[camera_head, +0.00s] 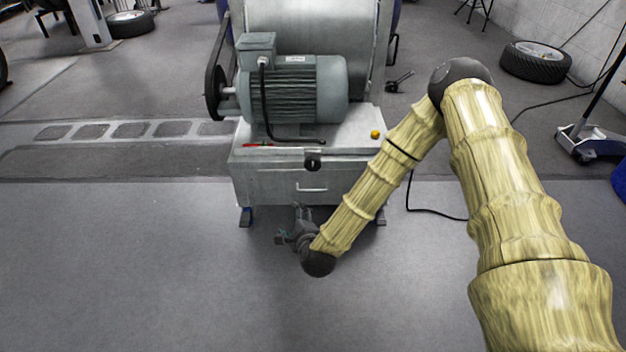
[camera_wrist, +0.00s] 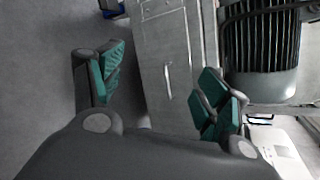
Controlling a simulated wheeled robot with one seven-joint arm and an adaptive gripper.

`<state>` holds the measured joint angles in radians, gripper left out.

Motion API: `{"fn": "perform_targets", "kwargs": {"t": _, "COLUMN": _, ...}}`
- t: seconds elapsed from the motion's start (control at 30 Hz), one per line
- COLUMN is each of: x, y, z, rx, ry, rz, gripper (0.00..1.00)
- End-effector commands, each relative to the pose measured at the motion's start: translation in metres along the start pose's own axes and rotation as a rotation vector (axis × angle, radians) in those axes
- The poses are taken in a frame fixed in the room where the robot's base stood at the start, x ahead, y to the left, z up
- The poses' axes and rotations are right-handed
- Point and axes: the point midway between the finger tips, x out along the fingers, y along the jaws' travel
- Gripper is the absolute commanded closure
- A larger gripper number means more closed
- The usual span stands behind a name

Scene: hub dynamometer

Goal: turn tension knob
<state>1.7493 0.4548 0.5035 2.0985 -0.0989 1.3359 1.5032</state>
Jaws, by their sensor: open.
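A hub dynamometer (camera_head: 262,179) stands ahead as a grey cabinet with a finned motor on top. A small yellow knob (camera_head: 375,134) sits on the right of its top. A dark round fitting (camera_head: 313,163) is at the cabinet's upper front edge. I cannot tell for sure which is the tension knob. My gripper (camera_head: 296,226) is low in front of the cabinet, below both. In the wrist view, my gripper (camera_wrist: 160,90) is open, its green-padded fingers apart with nothing between them. Beyond them are the cabinet front and its drawer handle (camera_wrist: 168,82). The yellow knob is not visible there.
The motor (camera_head: 297,90) with a black cable stands above the cabinet front. A red-handled tool (camera_head: 258,145) lies on the cabinet top. A tyre (camera_head: 535,62) and a floor jack (camera_head: 592,141) are at right.

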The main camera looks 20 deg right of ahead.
Motion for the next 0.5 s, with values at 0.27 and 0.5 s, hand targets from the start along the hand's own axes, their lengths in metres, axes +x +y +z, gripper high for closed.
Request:
{"fn": "perform_targets", "kwargs": {"t": 0.27, "x": 0.061, "y": -0.036, "z": -0.027, "rx": 0.392, "ry": -0.041, "rz": -0.247, "gripper": 0.24}}
{"fn": "perform_targets", "kwargs": {"t": 0.5, "x": 0.090, "y": -0.078, "z": -0.048, "rx": 0.680, "ry": -0.109, "rz": -0.431, "gripper": 0.24}}
